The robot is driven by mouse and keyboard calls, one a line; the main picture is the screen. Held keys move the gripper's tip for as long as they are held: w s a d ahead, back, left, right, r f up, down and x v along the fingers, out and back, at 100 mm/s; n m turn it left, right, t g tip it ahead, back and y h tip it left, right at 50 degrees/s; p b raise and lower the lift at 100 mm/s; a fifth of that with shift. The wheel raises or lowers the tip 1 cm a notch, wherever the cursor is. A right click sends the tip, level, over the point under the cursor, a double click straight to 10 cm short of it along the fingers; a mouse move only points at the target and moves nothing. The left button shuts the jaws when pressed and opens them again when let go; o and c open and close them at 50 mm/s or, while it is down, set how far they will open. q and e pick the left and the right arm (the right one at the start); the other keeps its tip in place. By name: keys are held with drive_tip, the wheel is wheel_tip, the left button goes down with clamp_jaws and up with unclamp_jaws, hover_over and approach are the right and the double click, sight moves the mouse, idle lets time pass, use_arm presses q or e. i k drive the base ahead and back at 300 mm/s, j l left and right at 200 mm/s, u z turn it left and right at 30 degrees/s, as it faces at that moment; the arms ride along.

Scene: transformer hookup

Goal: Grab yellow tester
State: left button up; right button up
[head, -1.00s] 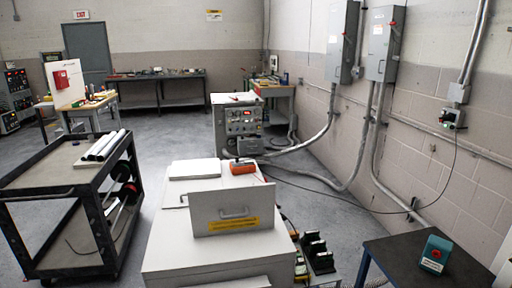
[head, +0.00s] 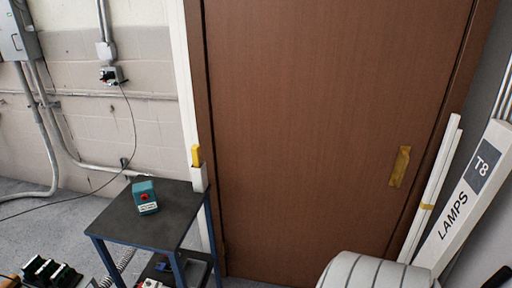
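A small yellow object (head: 196,154), which looks like the tester, stands upright in a white holder (head: 199,179) beside the door frame. It is just behind the back right corner of a dark-topped table. It is too small to make out details. Neither of my grippers shows in the head view.
The dark table (head: 175,218) has blue legs and carries a teal box with a red button (head: 146,197). A brown door (head: 325,130) fills the middle. At right are a white ribbed object (head: 372,272) and a long "LAMPS T8" box (head: 458,205).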

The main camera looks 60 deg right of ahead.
sight(197, 160)
drive_tip(key=z, duration=1.35)
drive_tip(key=i+l+u, duration=0.2)
drive_tip(key=i+j, duration=0.05)
